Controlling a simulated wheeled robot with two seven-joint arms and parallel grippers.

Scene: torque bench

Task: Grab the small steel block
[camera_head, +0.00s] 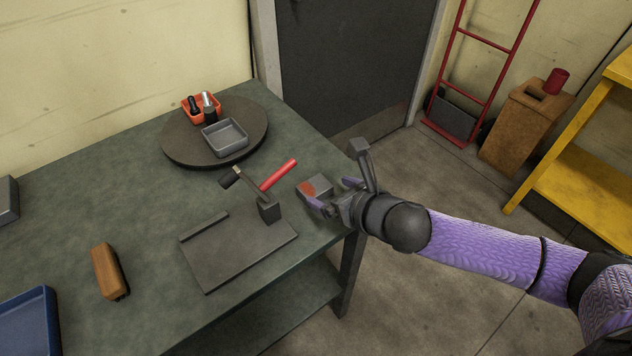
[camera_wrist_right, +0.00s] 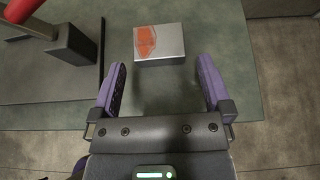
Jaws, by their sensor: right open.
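The small steel block (camera_head: 318,185) lies on the green bench top near its right edge. It is a grey box with an orange-red patch on top. In the right wrist view the block (camera_wrist_right: 160,44) lies just ahead of the fingertips, roughly centred between them and not touched. My right gripper (camera_head: 334,194) comes in from the right at the bench edge; in the wrist view its purple fingers (camera_wrist_right: 161,77) are spread wide with nothing between them. My left gripper is not in view.
A dark fixture plate (camera_head: 235,262) with a post and red-handled lever (camera_head: 278,175) stands left of the block. A round turntable (camera_head: 178,145) carries a grey tray and an orange bin. A wooden-backed brush (camera_head: 105,270) and blue tray (camera_head: 25,325) lie at front left.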

